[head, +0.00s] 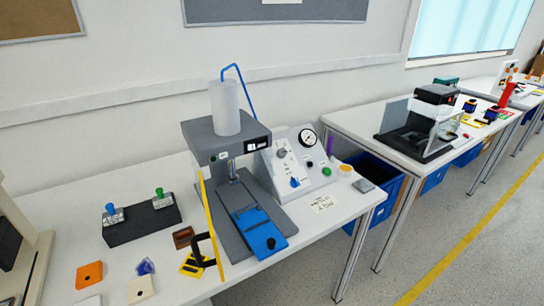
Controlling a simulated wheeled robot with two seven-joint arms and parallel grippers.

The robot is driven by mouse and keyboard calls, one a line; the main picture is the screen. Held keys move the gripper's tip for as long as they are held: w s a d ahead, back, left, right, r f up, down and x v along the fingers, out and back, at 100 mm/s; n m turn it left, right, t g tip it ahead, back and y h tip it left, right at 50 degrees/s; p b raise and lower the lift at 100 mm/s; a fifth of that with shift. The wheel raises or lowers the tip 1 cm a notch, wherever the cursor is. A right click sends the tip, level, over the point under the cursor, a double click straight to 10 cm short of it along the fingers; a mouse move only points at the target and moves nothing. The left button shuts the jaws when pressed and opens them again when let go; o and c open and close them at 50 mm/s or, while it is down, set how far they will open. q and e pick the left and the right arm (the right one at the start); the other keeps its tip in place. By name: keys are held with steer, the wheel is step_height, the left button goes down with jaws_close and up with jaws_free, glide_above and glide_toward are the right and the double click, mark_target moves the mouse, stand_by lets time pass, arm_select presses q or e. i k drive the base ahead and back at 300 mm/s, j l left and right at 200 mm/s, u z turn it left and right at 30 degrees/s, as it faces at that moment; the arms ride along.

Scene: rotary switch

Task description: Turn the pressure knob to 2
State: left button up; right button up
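A sloped grey control panel (300,163) stands on the table to the right of a grey press. It carries a round pressure gauge (308,138) at the top, a light grey knob (281,153) at upper left and a blue knob (295,182) at lower left. I cannot tell which knob is the pressure knob. The scale marks and knob settings are too small to read. Neither of my grippers is in view.
The grey press (225,150) with a white cylinder and blue hose stands left of the panel. A yellow upright guard (210,225) stands at its left front. A black block (143,221) with two levers is farther left. A paper label (323,204) lies before the panel.

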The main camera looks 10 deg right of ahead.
mark_target(281, 153)
steer(key=l+z, duration=0.1)
steer(key=l, duration=0.3)
steer(key=i+l+z, duration=0.1)
steer(key=l, duration=0.3)
steer(key=i+l+z, duration=0.1)
steer(key=l, duration=0.25)
steer(key=i+l+z, duration=0.1)
steer(key=l, duration=0.3)
steer(key=i+l+z, duration=0.1)
steer(key=l, duration=0.25)
steer(key=i, duration=0.05)
